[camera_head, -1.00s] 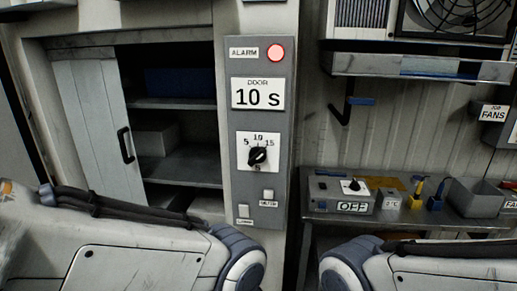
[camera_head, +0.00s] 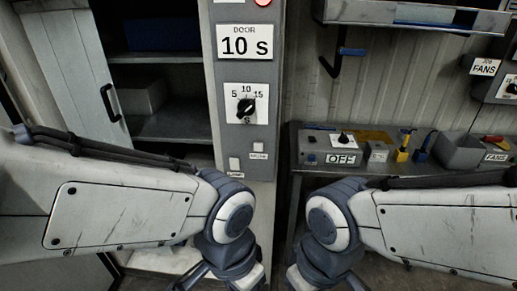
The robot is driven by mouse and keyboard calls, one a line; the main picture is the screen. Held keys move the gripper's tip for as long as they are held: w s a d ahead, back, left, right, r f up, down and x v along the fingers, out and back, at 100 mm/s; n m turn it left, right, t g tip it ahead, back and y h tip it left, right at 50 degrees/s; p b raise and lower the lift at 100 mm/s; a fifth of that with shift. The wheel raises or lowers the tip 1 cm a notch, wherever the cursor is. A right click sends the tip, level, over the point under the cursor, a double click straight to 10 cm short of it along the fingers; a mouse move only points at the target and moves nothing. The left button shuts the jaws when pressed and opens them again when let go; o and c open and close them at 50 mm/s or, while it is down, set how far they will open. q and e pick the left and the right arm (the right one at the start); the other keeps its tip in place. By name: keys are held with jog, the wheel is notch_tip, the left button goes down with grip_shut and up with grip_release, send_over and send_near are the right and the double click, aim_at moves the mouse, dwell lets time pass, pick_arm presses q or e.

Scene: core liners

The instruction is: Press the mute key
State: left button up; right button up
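A tall grey control panel (camera_head: 207,75) stands just left of centre in the head view. Two small pale keys sit low on it: an upper right key (camera_head: 258,147) and a lower left key (camera_head: 234,163), each with a small label. The upper right label seems to read MUTE; the lower left one is too small to read surely. Both of my arms reach in from the sides below the panel, with their wrists bent downward at the bottom edge. No gripper fingers can be made out, and nothing of mine touches the keys.
The panel has a red alarm lamp (camera_head: 263,2), a "10 S" door display (camera_head: 245,44) and a black dial (camera_head: 246,108). An open cabinet with a sliding door (camera_head: 72,80) is at left.

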pick_arm(q)
grip_shut()
dwell(1.5)
